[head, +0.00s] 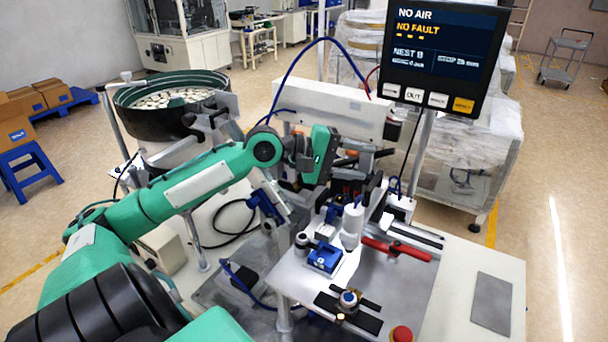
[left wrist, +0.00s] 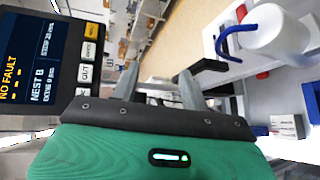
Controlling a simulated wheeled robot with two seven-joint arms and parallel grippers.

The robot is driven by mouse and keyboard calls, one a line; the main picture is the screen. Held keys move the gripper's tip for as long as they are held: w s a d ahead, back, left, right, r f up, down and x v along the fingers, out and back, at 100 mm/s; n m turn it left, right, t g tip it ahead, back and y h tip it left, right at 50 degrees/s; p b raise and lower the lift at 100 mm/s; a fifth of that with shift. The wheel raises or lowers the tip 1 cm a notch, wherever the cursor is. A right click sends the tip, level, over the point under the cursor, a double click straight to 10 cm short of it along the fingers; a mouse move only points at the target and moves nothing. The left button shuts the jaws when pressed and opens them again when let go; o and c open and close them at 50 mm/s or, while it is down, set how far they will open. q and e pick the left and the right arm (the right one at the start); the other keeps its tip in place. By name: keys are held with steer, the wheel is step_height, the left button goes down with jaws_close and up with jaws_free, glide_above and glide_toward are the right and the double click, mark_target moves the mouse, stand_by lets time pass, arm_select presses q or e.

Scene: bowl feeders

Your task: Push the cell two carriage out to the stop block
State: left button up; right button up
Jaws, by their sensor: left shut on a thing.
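My left gripper (head: 366,158) reaches in from the left to the dark mechanism at the back of the white bench. Its two fingers also show in the left wrist view (left wrist: 160,88), closed on a dark bar-like part (left wrist: 208,66) that sticks out past one finger. I cannot tell for sure whether this part belongs to the cell two carriage. A white cylinder (head: 352,222) stands in front, beside a blue block (head: 325,258) on the bench plate. I cannot pick out the stop block with certainty. My right gripper is not in view.
A red-handled part (head: 397,249) lies right of the cylinder. A screen (head: 440,55) reading "NO AIR" and "NO FAULT" stands behind. A bowl feeder (head: 170,105) is at the left. A red button (head: 402,334) sits at the front edge. The bench's right side is mostly clear.

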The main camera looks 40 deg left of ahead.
arm_select(q)
steer(key=s+a, duration=0.5)
steer(key=s, duration=0.5)
steer(key=shift+a+f+b, duration=0.25)
steer(key=shift+a+b, duration=0.1)
steer(key=shift+b, duration=0.05)
stand_by(0.3)
steer(key=shift+w, duration=0.1)
steer(key=shift+p, duration=0.55)
